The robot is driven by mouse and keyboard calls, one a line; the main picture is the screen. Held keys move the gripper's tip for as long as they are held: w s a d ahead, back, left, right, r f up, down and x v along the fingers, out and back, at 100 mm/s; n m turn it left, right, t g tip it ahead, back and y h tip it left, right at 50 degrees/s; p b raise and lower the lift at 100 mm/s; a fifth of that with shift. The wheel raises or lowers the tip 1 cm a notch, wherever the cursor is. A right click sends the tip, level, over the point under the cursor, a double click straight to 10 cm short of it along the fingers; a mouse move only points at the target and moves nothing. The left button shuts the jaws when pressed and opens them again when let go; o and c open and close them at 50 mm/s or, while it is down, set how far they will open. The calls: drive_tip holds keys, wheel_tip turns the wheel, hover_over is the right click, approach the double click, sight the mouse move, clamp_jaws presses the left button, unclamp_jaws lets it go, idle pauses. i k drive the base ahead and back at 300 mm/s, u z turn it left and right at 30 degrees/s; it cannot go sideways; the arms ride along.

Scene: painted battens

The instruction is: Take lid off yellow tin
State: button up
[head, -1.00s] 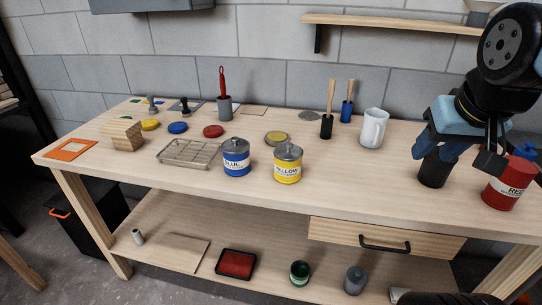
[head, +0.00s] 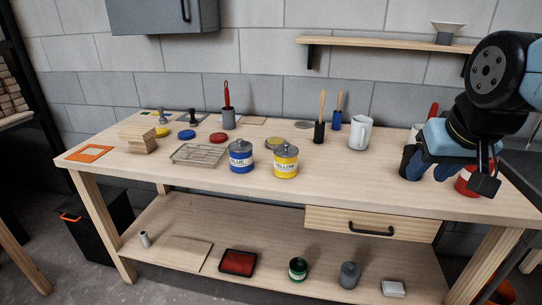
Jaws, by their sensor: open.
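The yellow tin (head: 285,163) stands upright near the front middle of the bench, with its grey knobbed lid (head: 286,149) on top. The blue tin (head: 241,160) stands close on its left, also with a grey lid. My gripper (head: 453,179) is at the right end of the bench, well to the right of the yellow tin. It is open, with its fingers pointing down in front of a dark cup and the red tin (head: 466,182). My gripper hides part of both.
A wire rack (head: 197,153) lies left of the tins. A dark brush cup (head: 319,132) and a white mug (head: 359,133) stand behind, to the right. The bench top (head: 345,181) between the yellow tin and my gripper is clear. A wall shelf (head: 385,44) is above.

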sight(286, 150)
drive_tip(key=z, duration=0.2)
drive_tip(key=i, duration=0.9)
drive_tip(key=u, duration=0.1)
